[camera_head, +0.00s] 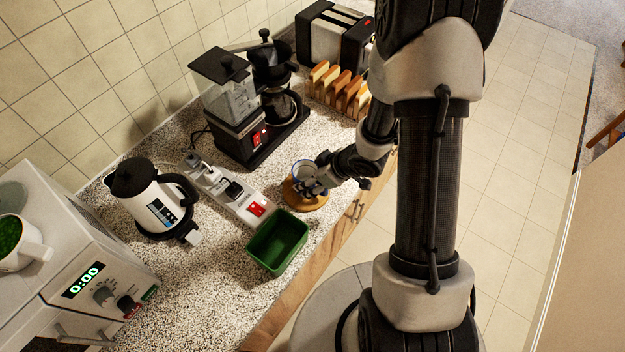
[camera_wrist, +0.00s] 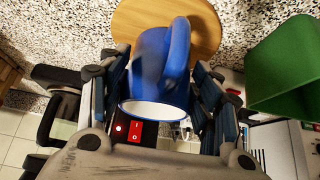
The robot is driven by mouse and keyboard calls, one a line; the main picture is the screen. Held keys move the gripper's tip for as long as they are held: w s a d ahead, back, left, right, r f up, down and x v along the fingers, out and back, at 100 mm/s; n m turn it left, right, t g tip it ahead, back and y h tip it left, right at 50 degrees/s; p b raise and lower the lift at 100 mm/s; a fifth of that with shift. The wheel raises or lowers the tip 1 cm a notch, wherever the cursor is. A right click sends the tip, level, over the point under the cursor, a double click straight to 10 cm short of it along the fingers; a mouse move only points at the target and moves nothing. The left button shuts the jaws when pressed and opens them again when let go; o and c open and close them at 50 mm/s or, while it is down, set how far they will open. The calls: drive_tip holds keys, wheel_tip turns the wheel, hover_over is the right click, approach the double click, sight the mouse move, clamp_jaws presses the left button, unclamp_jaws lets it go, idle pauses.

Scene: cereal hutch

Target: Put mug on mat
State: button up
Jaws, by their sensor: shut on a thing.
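The mug (camera_wrist: 152,75) is blue outside with a white rim and inside. Its handle points toward the top of the wrist view. My gripper (camera_wrist: 158,100) has its fingers on both sides of the mug and is shut on it. In the head view, the mug (camera_head: 303,169) appears at the far part of the round wooden mat (camera_head: 308,203), with my gripper (camera_head: 314,182) at its right side. The mat also shows behind the mug in the wrist view (camera_wrist: 205,40). I cannot tell whether the mug touches the mat or hangs just above it.
A green bin (camera_head: 278,243) stands in front of the mat. A power strip (camera_head: 225,190) lies to its left. A coffee machine (camera_head: 240,115), a toast rack (camera_head: 338,90), a toaster (camera_head: 335,38), a kettle (camera_head: 148,195) and a microwave (camera_head: 75,270) line the counter.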

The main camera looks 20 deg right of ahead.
drive_tip(key=o, duration=1.3)
drive_tip(key=shift+c, duration=0.2)
